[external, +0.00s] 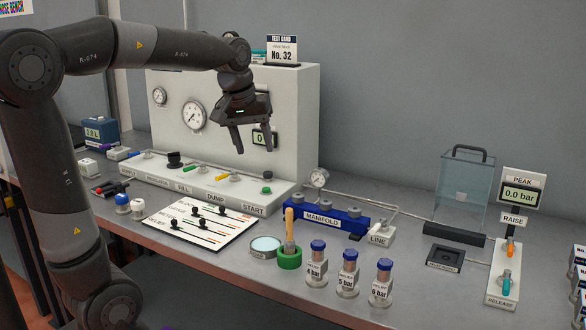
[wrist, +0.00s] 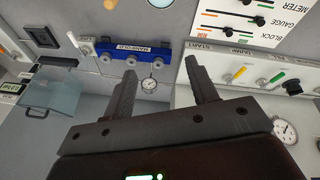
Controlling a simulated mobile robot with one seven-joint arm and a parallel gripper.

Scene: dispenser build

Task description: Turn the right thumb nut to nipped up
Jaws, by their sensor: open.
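The blue manifold (external: 322,222) lies on the bench right of the panel, with several grey round fittings along it. The right-hand fitting (external: 354,213) is near the line block. No part is labelled as a thumb nut, and I cannot tell how tight any fitting is. In the wrist view the manifold (wrist: 124,44) shows upside down beyond my fingers, with its fittings facing me. My gripper (external: 254,149) is open and empty, high in front of the panel, left of and above the manifold. Its two fingers also show apart in the wrist view (wrist: 161,67).
A gauge (external: 319,178) stands up behind the manifold. The line block (external: 380,236) is at its right. Blue-capped relief cartridges (external: 348,274) and a green ring holding a wooden-handled tool (external: 289,257) stand in front. A clear guard (external: 465,192) is at the right.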

